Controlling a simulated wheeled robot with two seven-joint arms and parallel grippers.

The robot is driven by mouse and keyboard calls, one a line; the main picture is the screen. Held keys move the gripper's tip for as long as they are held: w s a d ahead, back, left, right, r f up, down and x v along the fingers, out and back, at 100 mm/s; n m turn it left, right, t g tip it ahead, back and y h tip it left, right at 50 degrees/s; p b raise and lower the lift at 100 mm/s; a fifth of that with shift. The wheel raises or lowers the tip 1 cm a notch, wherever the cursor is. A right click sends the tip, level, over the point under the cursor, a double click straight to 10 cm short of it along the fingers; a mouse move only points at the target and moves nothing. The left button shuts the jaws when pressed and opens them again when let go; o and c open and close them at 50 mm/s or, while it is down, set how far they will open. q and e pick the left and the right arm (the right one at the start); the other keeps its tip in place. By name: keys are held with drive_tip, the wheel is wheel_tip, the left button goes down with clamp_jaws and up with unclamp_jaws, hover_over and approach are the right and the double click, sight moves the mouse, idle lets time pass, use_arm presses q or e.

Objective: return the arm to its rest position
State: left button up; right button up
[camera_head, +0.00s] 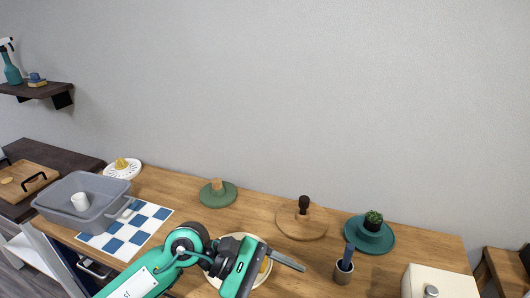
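My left gripper (288,260) is in the head view at the lower middle, on an arm coming in from the lower left. It is above the wooden counter (190,265), over a cream plate or bowl (263,281). One grey finger bar shows, pointing right. I cannot tell whether a second finger lies behind it or is out of sight, or how far they are apart. Nothing is seen held. The gripper body hides much of the plate, which has something orange-yellow on it. My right gripper is not in view.
Right of the gripper are a cup with a dark blue item (344,272), a wooden board (317,228), a green plate with plant (384,243) and a cream box (442,279).

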use_arm(q)
drive_tip(key=w+a+r+n+t+h, duration=0.1)
drive_tip(key=w+r+n+t+h, duration=0.1)
drive_tip(key=r+n+t+h, duration=0.5)
drive_tip(key=w+a+r+n+t+h, duration=0.1)
drive_tip(key=a+r+n+t+h, duration=0.3)
drive_tip(key=n, duration=0.6)
drive_tip(key=w+a+f+n+t+y, duration=0.1)
drive_tip(key=w+a+n+t+y, duration=0.45)
drive_tip(key=n+t+y, duration=0.95)
drive_tip(key=a+f+n+g+y, duration=0.6)
drive_tip(key=a+f+n+y, duration=0.4)
drive_tip(key=f+n, duration=0.65)
drive_tip(key=s+a+f+n+g+h, duration=0.1)
drive_tip(key=s+a+f+n+g, duration=0.2)
drive_tip(key=s+f+n+g, duration=0.6)
drive_tip(key=s+a+f+n+g, duration=0.35)
drive_tip(key=s+f, duration=0.35)
drive_tip(key=s, duration=0.5)
wheel_tip(320, 180, down, 31)
drive_tip(key=s+d+g, duration=0.1)
drive_tip(key=g, duration=0.1)
drive_tip(key=s+a+f+m+g, duration=0.1)
drive_tip(key=s+a+f, duration=0.2)
drive_tip(key=s+f, duration=1.6)
drive_tip(key=shift+s+a+f, duration=0.2)
drive_tip(key=shift+f, duration=0.35)
